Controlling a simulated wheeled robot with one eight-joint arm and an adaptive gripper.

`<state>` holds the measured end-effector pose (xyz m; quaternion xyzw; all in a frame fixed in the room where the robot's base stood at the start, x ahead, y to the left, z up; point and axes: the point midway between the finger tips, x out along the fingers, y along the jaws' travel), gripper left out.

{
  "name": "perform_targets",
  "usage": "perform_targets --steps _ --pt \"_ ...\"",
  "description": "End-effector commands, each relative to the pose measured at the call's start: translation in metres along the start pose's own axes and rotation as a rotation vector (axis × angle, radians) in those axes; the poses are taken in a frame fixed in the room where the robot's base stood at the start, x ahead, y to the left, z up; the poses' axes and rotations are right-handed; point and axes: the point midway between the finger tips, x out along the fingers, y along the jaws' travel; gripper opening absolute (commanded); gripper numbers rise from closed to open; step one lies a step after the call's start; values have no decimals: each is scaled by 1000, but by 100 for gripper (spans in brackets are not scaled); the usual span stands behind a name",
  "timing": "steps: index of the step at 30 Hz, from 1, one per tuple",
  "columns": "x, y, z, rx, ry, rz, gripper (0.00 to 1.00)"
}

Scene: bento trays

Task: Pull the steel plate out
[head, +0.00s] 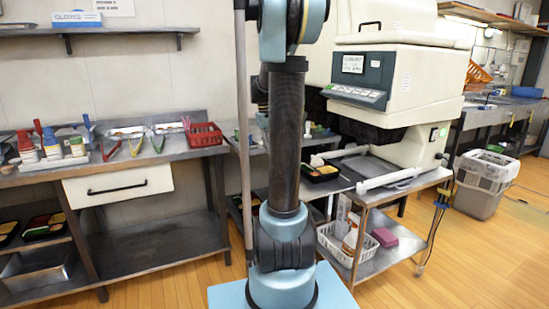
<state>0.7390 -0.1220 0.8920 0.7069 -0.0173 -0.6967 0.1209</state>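A flat grey steel plate (367,167) lies low at the front of the large cream machine (425,85), between its white side rails. The machine's dark underside overhangs it, so its rear part is hidden. I cannot tell how far it reaches inside. My arm stands upright in the middle of the head view and runs out of the top of the picture. My gripper is not in view.
The machine stands on a steel table (385,192) with a white basket (340,243) on its lower shelf. A black bento tray (320,172) lies left of the plate. A left workbench holds bottles, tongs and a red basket (203,134). Wooden floor in front is clear.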

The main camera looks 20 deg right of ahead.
Motion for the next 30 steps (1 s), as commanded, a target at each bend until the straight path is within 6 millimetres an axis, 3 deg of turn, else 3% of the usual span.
perform_targets --steps 3,9,23,26,30 --pt "-17 0 -1 -1 0 0 31" --pt "-33 0 -1 0 0 0 31" --pt "-36 -2 1 1 1 -1 31" --pt "-37 -8 11 4 7 -5 31" --pt "-37 -26 40 14 25 -18 31"
